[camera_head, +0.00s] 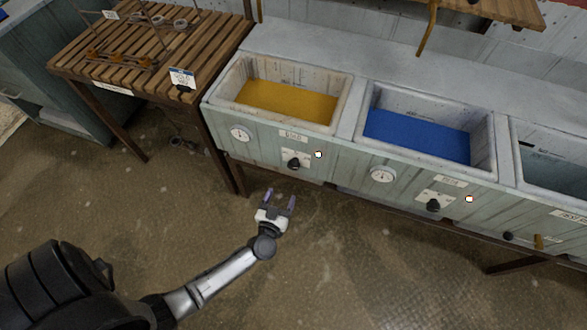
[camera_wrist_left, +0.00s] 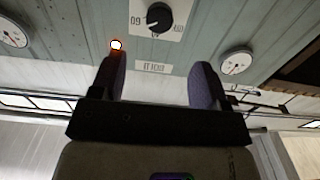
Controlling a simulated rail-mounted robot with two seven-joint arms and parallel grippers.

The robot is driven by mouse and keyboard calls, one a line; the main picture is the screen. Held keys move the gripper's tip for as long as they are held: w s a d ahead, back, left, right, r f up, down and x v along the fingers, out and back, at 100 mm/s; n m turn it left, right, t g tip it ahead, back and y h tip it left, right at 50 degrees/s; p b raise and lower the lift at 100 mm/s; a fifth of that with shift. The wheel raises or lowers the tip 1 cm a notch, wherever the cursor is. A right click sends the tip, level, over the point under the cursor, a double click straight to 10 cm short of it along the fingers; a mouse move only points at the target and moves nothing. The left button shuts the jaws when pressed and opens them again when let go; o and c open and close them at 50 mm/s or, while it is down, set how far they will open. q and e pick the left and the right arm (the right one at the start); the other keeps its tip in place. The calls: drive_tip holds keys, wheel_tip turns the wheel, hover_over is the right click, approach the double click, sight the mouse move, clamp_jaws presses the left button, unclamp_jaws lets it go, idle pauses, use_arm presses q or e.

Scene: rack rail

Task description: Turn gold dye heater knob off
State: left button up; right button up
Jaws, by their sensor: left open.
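The gold dye vat (camera_head: 341,112) holds yellow dye and is set into the pale green bench. Its black heater knob (camera_head: 294,163) sits on a white dial plate on the front panel, with a small glowing lamp (camera_head: 318,154) beside it. My left gripper (camera_head: 281,197) is open and empty, apart from the panel and a little below the knob. In the left wrist view, which is upside down, the knob (camera_wrist_left: 158,17) lies beyond the gap between the open fingers (camera_wrist_left: 159,70). The lamp (camera_wrist_left: 115,45) shows at one fingertip. My right gripper is not in view.
A gauge (camera_head: 240,133) is left of the gold knob. The blue vat (camera_head: 360,145) to the right has its own gauge (camera_head: 382,175), knob (camera_head: 433,206) and lit lamp (camera_head: 469,199). A slatted wooden table (camera_head: 75,52) stands at left. The floor before the panel is clear.

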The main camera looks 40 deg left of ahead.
sight(293, 168)
use_arm(q)
drive_tip(key=b+x, duration=0.3)
drive_tip(key=x, duration=0.9)
drive_tip(key=shift+w+a+r+b, duration=0.1)
drive_tip(key=shift+w+b, duration=0.25)
drive_tip(key=shift+w, duration=0.05)
drive_tip(key=c, duration=0.9)
